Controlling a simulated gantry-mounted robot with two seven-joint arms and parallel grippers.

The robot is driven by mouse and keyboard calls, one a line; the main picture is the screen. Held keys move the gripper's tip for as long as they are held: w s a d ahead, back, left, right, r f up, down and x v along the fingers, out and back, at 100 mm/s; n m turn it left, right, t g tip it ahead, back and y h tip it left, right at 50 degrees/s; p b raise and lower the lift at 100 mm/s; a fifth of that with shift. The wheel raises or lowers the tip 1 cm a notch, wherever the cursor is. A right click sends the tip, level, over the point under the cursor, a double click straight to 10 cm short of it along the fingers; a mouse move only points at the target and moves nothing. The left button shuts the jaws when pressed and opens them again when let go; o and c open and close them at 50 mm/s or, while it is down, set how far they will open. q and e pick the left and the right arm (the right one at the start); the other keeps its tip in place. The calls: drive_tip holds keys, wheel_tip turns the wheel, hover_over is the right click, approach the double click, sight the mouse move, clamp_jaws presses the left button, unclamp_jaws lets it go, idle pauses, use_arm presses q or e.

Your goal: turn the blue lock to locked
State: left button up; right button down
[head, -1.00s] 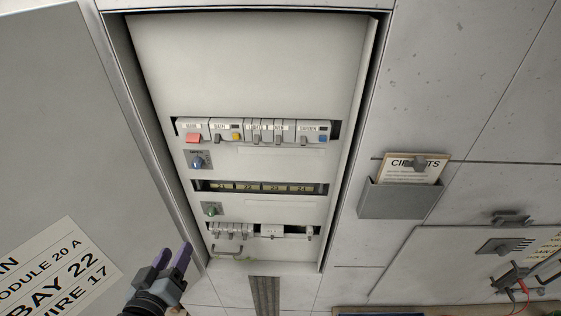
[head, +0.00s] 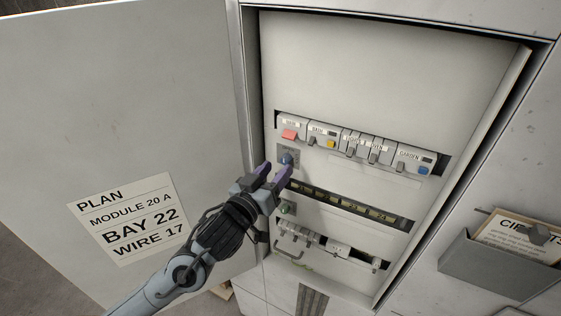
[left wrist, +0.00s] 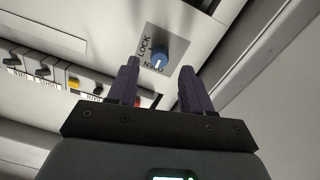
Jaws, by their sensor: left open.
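The blue lock (head: 287,159) is a small round knob on a grey plate at the panel's left side. In the left wrist view, the blue knob (left wrist: 157,56) has a white mark that appears to point towards the lettering OPEN; LOCK is printed on another side. My left gripper (head: 273,173) is open with its purple fingers just in front of the blue lock. In the left wrist view the knob shows beyond and between the fingertips (left wrist: 159,70), with no clear contact. My right gripper is not in view.
A breaker row with a red switch (head: 289,134) runs above the lock. A numbered strip (head: 345,201) and a green knob (head: 285,207) lie below. The open cabinet door (head: 120,90) stands left; a card holder (head: 490,265) is at right.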

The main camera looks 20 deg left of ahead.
sight(283, 162)
use_arm(q)
drive_tip(key=shift+w+d+p, duration=0.15)
drive_tip(key=shift+w, duration=0.65)
drive_tip(key=shift+w+d+p, duration=0.1)
drive_tip(key=shift+w+p, duration=0.05)
drive_tip(key=shift+w, duration=0.6)
drive_tip(key=shift+c, duration=0.3)
clamp_jaws()
